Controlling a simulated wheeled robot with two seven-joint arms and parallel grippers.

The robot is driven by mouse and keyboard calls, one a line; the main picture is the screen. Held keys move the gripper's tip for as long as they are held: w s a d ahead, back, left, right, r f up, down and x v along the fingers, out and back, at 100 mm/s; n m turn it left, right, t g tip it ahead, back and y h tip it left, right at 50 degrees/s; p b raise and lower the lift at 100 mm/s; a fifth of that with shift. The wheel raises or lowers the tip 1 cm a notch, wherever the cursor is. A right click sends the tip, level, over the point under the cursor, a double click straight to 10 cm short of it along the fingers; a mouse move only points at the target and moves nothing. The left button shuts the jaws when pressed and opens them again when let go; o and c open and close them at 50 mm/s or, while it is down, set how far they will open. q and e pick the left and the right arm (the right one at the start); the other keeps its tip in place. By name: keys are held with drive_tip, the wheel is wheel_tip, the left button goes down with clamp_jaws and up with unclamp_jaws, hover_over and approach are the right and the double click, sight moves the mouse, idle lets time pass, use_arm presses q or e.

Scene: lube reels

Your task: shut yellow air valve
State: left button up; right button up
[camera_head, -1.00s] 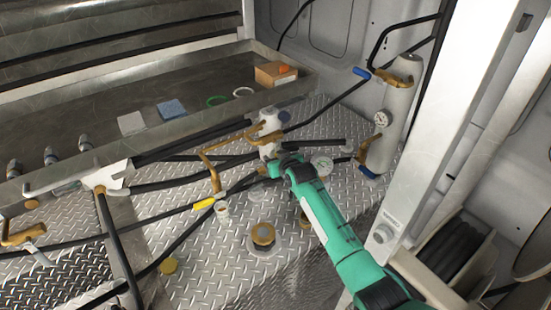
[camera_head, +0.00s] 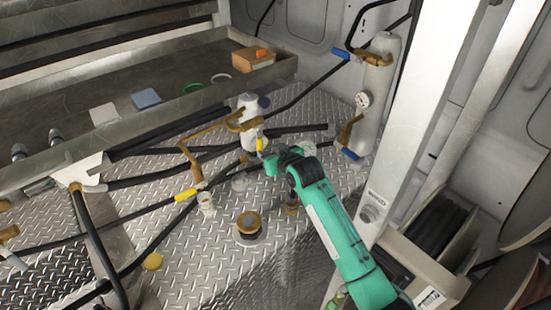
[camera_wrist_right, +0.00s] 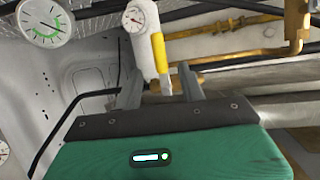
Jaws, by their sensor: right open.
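A yellow valve handle (camera_head: 259,140) stands upright beside the white filter body with brass pipes in the middle of the head view. In the right wrist view the yellow handle (camera_wrist_right: 159,53) stands just beyond my fingertips, in line with the gap between them. My right gripper (camera_head: 270,164) is open, close to the handle's lower end; the wrist view shows its two fingers (camera_wrist_right: 160,88) apart. Whether they touch the valve I cannot tell. A second yellow handle (camera_head: 186,194) lies on a hose line further left. My left gripper is not in view.
A brass-capped fitting (camera_head: 249,224) sits on the tread-plate deck. Black hoses cross the deck. A metal tray (camera_head: 60,130) runs along the back left.

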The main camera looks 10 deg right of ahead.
drive_tip(key=shift+v, duration=1.6)
